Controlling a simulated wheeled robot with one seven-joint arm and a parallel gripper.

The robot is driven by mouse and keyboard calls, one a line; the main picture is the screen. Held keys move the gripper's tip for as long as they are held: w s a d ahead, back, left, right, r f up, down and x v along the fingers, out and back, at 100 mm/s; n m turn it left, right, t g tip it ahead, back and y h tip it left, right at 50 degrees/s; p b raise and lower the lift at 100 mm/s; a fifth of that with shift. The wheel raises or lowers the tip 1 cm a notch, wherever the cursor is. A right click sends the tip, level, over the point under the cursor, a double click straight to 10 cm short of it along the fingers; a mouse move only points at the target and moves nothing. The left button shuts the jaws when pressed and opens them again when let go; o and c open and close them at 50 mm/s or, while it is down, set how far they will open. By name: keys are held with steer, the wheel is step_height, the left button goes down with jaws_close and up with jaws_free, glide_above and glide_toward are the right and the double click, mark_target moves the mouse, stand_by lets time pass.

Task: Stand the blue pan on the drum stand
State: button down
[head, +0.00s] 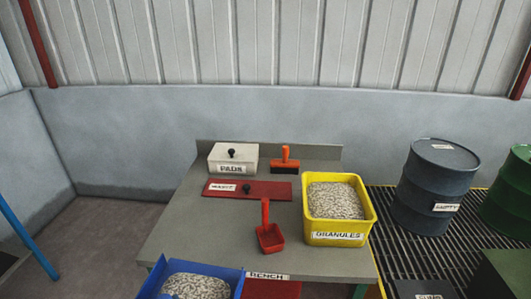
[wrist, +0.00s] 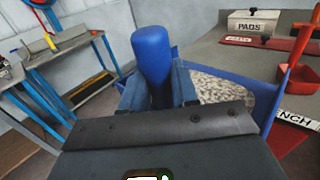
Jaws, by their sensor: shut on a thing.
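The blue pan (head: 156,277) shows at the bottom of the head view, at the front left of the bench, with pale granules in it. In the wrist view my gripper (wrist: 158,88) is shut on the pan's upright blue handle (wrist: 152,52). The pan's blue wall and granules show behind the fingers to the right. Its underside is hidden, so I cannot tell whether it touches the bench. A black grated platform (head: 400,250) with a yellow edge carries a dark drum (head: 436,190) and a green drum (head: 512,195); I cannot tell whether this is the drum stand.
The bench (head: 180,225) holds a white PADS box (head: 232,160), an orange brush (head: 285,162), a red plate (head: 270,190), a red scoop (head: 270,237) and a yellow GRANULES bin (head: 337,222). A dark green box (head: 500,275) stands at bottom right. A blue-legged table (wrist: 75,85) stands left.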

steer(key=w+d+f+m+t+h, duration=0.1)
steer(key=w+d+m+h, duration=0.1)
steer(key=d, duration=1)
steer(key=w+d+f+m+t+h, duration=0.1)
steer(key=d+h, duration=0.4)
steer(key=d, duration=0.8)
steer(key=w+d+f+m+t+h, duration=0.1)
steer(key=w+d+f+m+h, duration=0.1)
steer(key=d, duration=1)
steer(key=shift+w+d+f+m+h, duration=0.3)
steer(key=shift+w+m+h, duration=0.5)
steer(key=shift+w+m, duration=0.35)
steer(key=shift+d+f+b, duration=0.1)
steer(key=shift+f+b, duration=0.55)
steer(key=shift+b, duration=0.05)
